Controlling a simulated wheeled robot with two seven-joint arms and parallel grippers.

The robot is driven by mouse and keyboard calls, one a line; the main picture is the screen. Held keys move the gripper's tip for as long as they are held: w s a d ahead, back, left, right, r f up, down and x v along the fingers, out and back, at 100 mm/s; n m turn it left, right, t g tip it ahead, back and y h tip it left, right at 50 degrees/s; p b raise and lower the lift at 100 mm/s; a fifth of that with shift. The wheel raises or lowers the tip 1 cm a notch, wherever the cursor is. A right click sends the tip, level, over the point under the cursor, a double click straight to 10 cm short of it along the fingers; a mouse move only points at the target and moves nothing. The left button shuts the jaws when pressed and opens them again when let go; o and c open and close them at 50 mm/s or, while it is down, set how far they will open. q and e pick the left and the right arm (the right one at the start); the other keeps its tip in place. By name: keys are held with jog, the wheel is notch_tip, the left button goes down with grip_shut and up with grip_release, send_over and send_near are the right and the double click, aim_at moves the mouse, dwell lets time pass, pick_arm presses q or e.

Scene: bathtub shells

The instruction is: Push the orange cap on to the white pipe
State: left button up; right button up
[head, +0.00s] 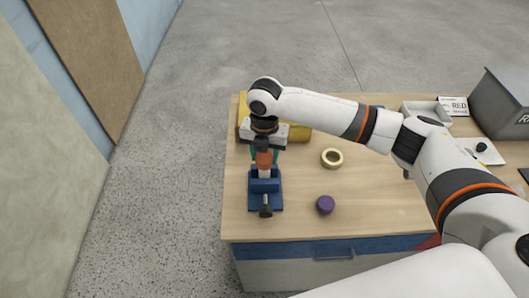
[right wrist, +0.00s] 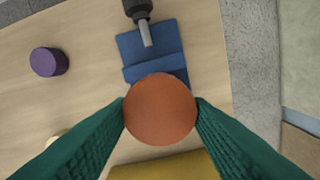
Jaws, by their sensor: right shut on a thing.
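The orange cap (head: 263,159) is between the green fingers of my right gripper (head: 264,154), which is shut on it. In the right wrist view the round top of the cap (right wrist: 160,108) faces the camera, with a green finger on each side. A short piece of the white pipe (head: 264,173) shows directly below the cap, in the blue vise (head: 265,187). I cannot tell whether the cap only touches the pipe's end or sits around it. In the right wrist view the cap hides the pipe. My left gripper is not in view.
A purple cap (head: 325,205) and a cream ring (head: 332,158) lie on the wooden table to the right of the vise. A yellow block (head: 299,134) is behind my gripper. The vise's dark handle (head: 266,211) points toward the front edge. A white tray (head: 427,109) stands farther right.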

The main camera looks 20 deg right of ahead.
jog(key=shift+p, duration=0.8)
dwell(0.6)
jog(key=shift+f, duration=1.05)
dwell(1.2)
jog(key=o, duration=1.5)
notch_tip(320, 180, up, 5)
jog(key=p, duration=0.5)
jog(key=shift+r, duration=1)
